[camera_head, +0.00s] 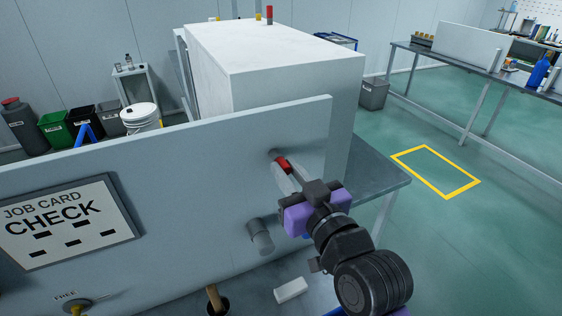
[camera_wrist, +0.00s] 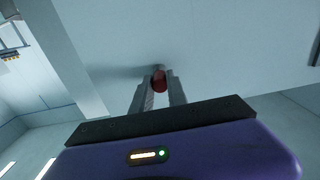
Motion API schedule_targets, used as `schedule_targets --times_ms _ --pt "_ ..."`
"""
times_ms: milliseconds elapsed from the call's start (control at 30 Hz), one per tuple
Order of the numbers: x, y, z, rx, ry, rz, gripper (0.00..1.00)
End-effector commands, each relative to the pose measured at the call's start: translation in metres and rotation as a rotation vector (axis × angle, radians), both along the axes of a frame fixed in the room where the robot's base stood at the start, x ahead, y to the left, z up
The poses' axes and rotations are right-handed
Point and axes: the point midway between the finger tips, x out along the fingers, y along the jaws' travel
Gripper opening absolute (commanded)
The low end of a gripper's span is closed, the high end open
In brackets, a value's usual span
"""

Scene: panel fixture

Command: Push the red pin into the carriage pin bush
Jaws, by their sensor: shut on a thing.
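The red pin (camera_head: 284,165) is at the right part of the grey upright panel (camera_head: 215,160), between the fingertips of my gripper (camera_head: 287,172). In the wrist view the red pin (camera_wrist: 159,80) shows between the two grey fingers of my gripper (camera_wrist: 159,88), close to the panel face. The gripper is shut on it. A dark shadow lies on the panel beside the pin. The carriage pin bush is hidden or cannot be made out behind the pin and fingers, so I cannot tell how deep the pin sits.
A grey cylindrical knob (camera_head: 261,238) sticks out of the panel below my gripper. A job card sign (camera_head: 66,222) and a brass fitting marked FREE (camera_head: 77,306) are at left. A white block (camera_head: 291,289) lies on the bench below. Open floor is at right.

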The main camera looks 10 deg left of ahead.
Motion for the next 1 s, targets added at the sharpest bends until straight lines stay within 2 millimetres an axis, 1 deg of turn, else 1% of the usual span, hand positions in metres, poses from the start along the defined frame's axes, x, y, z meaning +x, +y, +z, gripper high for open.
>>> schedule_targets --times_ms 1000 --pt "-0.013 -0.009 0.0 0.001 -0.001 0.0 0.0"
